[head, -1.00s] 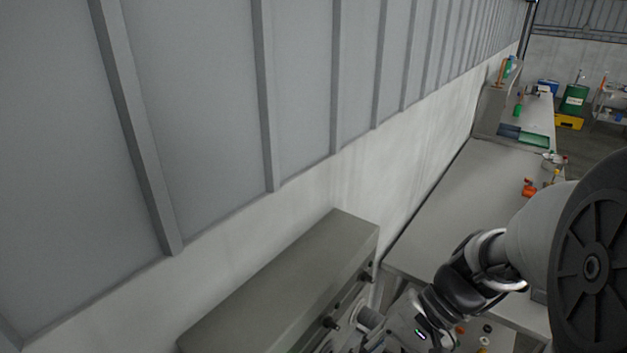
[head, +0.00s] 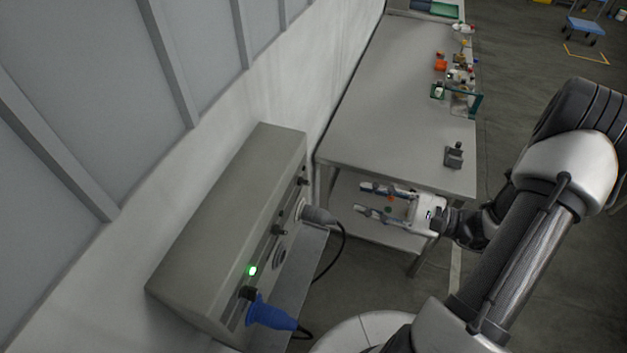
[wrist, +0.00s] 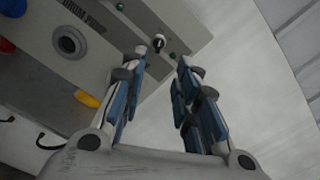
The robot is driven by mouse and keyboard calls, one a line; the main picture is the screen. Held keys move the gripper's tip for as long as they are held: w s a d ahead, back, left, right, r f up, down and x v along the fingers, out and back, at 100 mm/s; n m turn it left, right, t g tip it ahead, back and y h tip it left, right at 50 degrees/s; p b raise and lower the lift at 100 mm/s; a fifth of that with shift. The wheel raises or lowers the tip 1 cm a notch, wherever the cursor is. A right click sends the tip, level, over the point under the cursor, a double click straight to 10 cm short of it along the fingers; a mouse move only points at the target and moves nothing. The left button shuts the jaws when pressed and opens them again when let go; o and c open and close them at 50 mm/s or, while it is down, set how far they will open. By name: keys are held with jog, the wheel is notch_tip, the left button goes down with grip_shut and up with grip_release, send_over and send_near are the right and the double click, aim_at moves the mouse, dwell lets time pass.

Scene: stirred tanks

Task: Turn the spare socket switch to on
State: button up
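A grey switch box (head: 225,215) on the wall carries several dark rotary switches, including a middle one (head: 279,230) and a far one (head: 303,182). An empty-looking round socket (head: 280,258) lies below the middle switch. I cannot read which switch is the spare socket's. In the wrist view, a black-and-white switch knob (wrist: 159,43) shows just beyond my fingertips, its setting unclear, near a round socket (wrist: 70,42). My gripper (head: 362,198) is open and empty, its fingers pointing at the box but apart from it. It also shows open in the wrist view (wrist: 163,58).
A blue plug (head: 270,316) and a grey plug (head: 318,214) with dark cables stick out of the box. A green lamp (head: 252,271) glows. A grey bench (head: 390,120) stands beyond, with a small dark device (head: 454,155) and a glass-sided rig (head: 462,100).

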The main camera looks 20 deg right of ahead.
aim_at(308, 183)
jog(key=x, duration=1.3)
jog(key=shift+w+a+p, duration=0.15)
jog(key=shift+a+p, duration=0.05)
jog(key=shift+p, duration=0.2)
jog(key=shift+c, duration=0.2)
grip_shut()
